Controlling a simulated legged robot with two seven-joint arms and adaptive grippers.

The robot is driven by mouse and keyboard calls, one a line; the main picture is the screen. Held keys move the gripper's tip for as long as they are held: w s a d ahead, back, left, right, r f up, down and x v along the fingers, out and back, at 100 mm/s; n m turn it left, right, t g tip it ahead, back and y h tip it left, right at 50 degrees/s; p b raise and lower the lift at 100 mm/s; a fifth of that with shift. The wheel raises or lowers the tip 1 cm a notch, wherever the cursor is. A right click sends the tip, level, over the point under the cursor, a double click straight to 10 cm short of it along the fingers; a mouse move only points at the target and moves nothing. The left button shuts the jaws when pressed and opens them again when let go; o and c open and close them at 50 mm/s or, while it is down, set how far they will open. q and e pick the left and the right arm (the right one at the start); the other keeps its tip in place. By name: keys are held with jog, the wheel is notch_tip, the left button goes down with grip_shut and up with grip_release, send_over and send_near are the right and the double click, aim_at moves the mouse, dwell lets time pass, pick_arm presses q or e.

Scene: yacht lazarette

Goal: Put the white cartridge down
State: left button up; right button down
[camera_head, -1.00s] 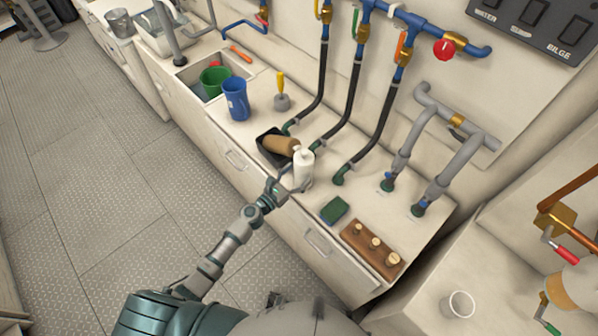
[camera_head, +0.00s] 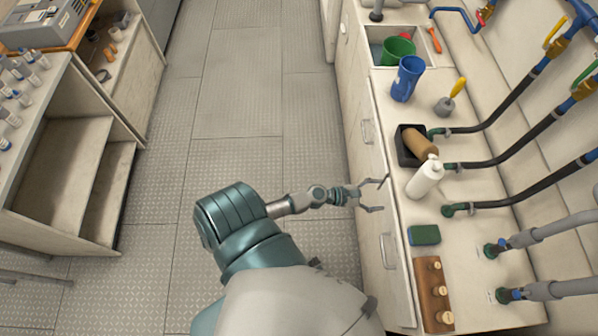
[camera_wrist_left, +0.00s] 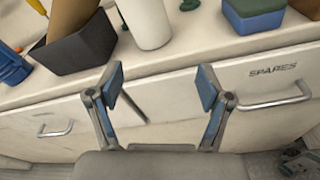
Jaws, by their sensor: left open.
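The white cartridge (camera_head: 425,177) stands on the counter (camera_head: 470,240), beside a black tray (camera_head: 406,153) that holds a brown cylinder (camera_head: 420,143). In the left wrist view the lower part of the white cartridge (camera_wrist_left: 146,22) shows near the counter's front edge, its top cut off. My left gripper (camera_head: 385,194) is open and empty, in front of the counter edge and apart from the cartridge. In the left wrist view its two fingers (camera_wrist_left: 160,88) are spread before the drawer front. My right gripper does not show.
A green sponge block (camera_head: 424,235) and a wooden rack (camera_head: 433,295) with several pegs lie on the counter nearer to me. A blue cup (camera_head: 407,78) stands farther back. Black hoses (camera_head: 510,110) run along the right. The floor aisle (camera_head: 240,100) is clear.

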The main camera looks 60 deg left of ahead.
pick_arm(q)
jog(key=s+f+m+g+y, duration=0.1)
jog(key=s+f+m+g, duration=0.1)
jog(key=s+f+m, duration=0.45)
jog(key=s+f+m+g+y, duration=0.1)
jog(key=s+f+m+g, duration=0.25)
jog(key=f, duration=0.65)
jog(key=s+f+m+g+y, duration=0.2)
jog(key=s+f+m, duration=0.25)
jog(key=f, duration=0.35)
jog(key=s+a+f+m+g+y, duration=0.2)
jog(key=s+f+m, duration=0.4)
jog(key=s+m, duration=0.1)
jog(key=s+a+f+m+g+y, duration=0.1)
jog(key=s+f+m+g+y, duration=0.1)
jog(key=s+f+m, duration=0.4)
jog(key=s+g, duration=0.1)
jog(key=s, duration=0.2)
jog(key=shift+s+a+m, duration=0.35)
